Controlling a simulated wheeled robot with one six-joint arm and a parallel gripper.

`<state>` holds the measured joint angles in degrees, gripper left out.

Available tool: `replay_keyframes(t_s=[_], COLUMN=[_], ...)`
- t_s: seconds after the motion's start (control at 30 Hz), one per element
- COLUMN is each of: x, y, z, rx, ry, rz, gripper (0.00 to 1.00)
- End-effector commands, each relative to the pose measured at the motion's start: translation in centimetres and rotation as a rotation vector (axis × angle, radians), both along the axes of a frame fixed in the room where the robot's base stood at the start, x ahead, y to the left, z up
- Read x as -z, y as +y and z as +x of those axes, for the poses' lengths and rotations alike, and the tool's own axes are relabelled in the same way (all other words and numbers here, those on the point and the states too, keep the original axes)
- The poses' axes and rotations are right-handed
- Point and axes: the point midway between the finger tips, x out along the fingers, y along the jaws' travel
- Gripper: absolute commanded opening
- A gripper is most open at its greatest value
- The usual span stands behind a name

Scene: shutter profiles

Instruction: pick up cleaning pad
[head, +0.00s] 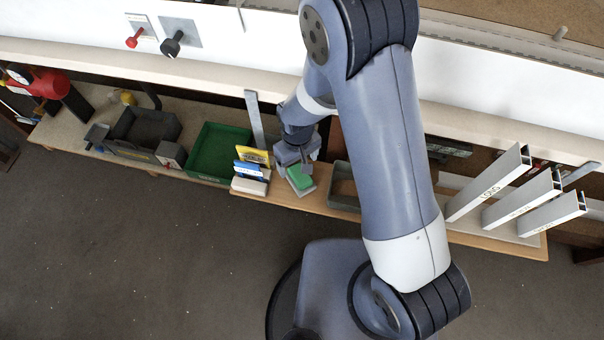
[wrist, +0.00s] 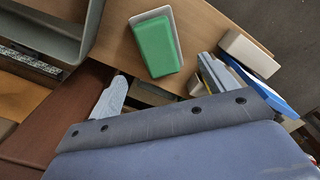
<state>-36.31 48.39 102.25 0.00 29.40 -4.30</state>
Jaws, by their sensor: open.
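The cleaning pad looks to be the green block (head: 299,178) with a pale tray or base under it, on the wooden shelf. It also shows in the wrist view (wrist: 155,48), top centre, lying slightly tilted in the picture. My gripper (head: 294,158) is just behind and above it in the head view. In the wrist view my gripper (wrist: 162,84) has its two fingers spread apart with nothing between them, and the green pad lies just beyond the fingertips. The gap in height between fingers and pad is hard to tell.
Upright boxes, yellow, blue and white (head: 250,172), stand close to the left of the pad; in the wrist view the right finger is close to them. A green bin (head: 217,150) is further left. A grey open tray (head: 344,188) stands to the right.

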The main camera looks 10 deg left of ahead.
Motion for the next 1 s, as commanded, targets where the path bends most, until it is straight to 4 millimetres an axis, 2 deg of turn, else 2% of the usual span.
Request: replay_keyframes(t_s=[0.1,0.27,0.6,0.97,1.0], x=[1.2,1.9,6.0,6.8,6.8], y=[-0.1,-0.1,-0.6,-0.5,-0.5], z=[0.0,-0.1,-0.9,-0.8,-0.8], rx=[0.001,0.001,0.001,0.002,0.002], ry=[0.001,0.0,0.002,-0.001,-0.001], rz=[-0.001,0.0,-0.002,0.001,0.001], gripper=[0.8,0.8,0.8,0.8,0.78])
